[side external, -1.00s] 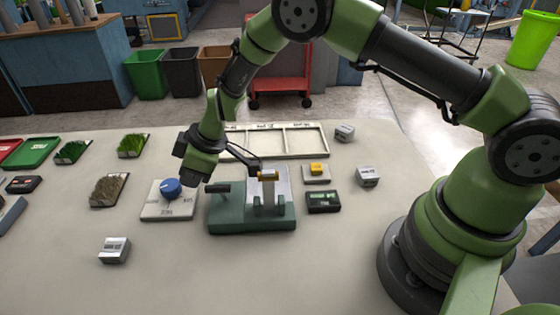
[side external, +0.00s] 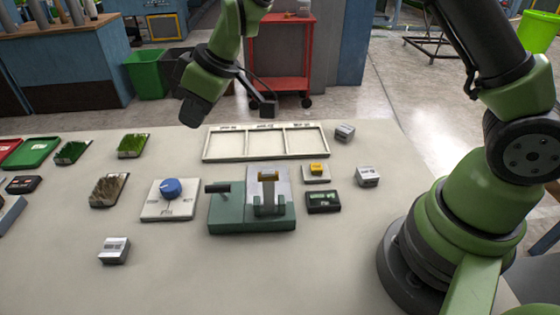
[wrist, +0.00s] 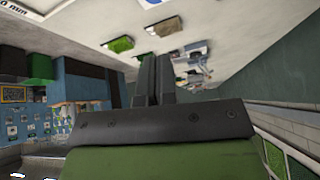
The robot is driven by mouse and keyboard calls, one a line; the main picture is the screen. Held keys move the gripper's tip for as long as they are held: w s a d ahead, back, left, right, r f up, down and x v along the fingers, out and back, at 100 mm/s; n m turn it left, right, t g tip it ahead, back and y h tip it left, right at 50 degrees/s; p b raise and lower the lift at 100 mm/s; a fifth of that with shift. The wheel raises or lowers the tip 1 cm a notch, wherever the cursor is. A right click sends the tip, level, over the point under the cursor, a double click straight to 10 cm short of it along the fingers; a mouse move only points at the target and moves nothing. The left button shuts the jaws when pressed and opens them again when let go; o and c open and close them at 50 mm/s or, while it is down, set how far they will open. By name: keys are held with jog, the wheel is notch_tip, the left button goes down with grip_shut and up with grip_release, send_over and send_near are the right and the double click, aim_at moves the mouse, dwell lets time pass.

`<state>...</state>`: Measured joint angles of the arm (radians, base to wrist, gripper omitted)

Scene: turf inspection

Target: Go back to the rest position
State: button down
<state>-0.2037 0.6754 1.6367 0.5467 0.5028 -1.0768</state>
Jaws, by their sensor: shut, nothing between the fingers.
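My gripper (side external: 268,108) is raised well above the table, over its far edge behind the three-part tray. In the wrist view my gripper (wrist: 153,80) shows its two dark fingers close together with nothing held between them. The green test fixture (side external: 238,212) stands on the table below, with a grey plate and a yellow-tipped part at its right. My gripper is clear of it and of everything on the table.
On the table (side external: 180,280) are an empty three-part tray (side external: 208,145), a blue dial (side external: 171,187) on a white plate, a yellow button (side external: 317,168), a black display (side external: 323,201), several grey blocks and turf samples. A red cart (side external: 279,80) and bins stand behind.

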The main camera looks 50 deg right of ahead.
jog(key=s+d+r+m+t+h, duration=0.1)
jog(key=s+d+r+m, duration=0.25)
jog(key=s+r, duration=0.4)
jog(key=s+d+r+m+t, duration=0.1)
jog(key=s+d+r+m, duration=0.25)
jog(key=s+r, duration=0.45)
jog(key=s+d+f+m, duration=0.1)
jog(key=s+m, duration=0.1)
jog(key=s, duration=0.3)
jog(key=s+d+f+m+h, duration=0.1)
jog(key=s+d, duration=0.1)
jog(key=s, duration=0.3)
jog(key=shift+s+m+t, duration=0.25)
jog(key=shift+m+t, duration=0.05)
jog(key=shift+m, duration=0.1)
